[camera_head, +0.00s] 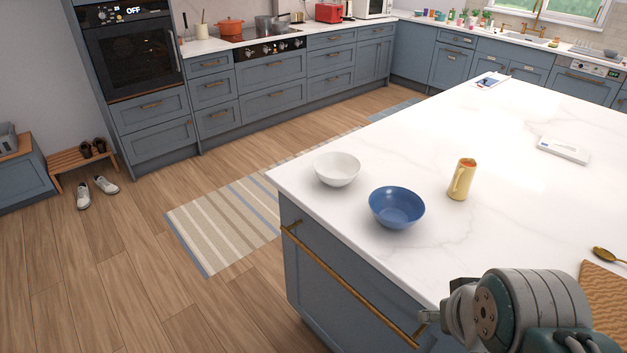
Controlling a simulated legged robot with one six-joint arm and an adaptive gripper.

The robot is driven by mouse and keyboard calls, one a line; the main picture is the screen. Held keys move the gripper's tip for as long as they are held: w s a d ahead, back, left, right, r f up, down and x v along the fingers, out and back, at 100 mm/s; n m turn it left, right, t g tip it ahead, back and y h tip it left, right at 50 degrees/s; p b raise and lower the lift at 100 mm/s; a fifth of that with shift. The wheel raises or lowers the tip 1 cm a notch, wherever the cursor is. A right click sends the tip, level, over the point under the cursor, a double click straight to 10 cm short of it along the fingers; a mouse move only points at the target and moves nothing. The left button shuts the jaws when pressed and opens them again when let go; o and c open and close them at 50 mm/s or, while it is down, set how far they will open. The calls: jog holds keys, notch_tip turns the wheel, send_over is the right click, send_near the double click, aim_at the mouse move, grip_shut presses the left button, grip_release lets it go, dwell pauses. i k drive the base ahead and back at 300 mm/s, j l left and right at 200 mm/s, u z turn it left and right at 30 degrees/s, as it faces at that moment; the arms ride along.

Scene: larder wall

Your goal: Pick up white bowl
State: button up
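The white bowl (337,169) stands upright on the white marble-look island top (470,140), near its left corner. A blue bowl (397,207) stands close to its right and nearer to me, with a small gap between them. Part of my arm shows at the bottom right, over the front edge of the island. A small pale metal part at its left end looks like my gripper (430,316). It is well below and to the right of the white bowl, apart from it. Its fingers are too small and turned away to read. I see nothing held.
A white box-like item (563,150) lies farther right. A gold spoon (608,255) and a wooden board (604,293) lie at the right edge. A brass rail (345,284) runs along the island front.

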aim_at(336, 170)
jog(key=j+z, duration=0.15)
jog(key=j, duration=0.4)
jog(key=k+j+z, duration=0.1)
jog(key=j, duration=0.4)
jog(key=j+z, duration=0.15)
jog(key=j, duration=0.4)
jog(key=i+j+z, duration=0.1)
jog(key=j, duration=0.25)
jog(key=i+j+z, duration=0.1)
jog(key=j, duration=0.25)
jog(key=i+j+z, duration=0.1)
jog(key=j, duration=0.3)
jog(key=i+j, duration=0.2)
jog(key=j, duration=0.15)
jog(key=i+j+z, duration=0.15)
jog(key=j, duration=0.25)
jog(key=i+j+z, duration=0.15)
jog(key=i+j, duration=0.45)
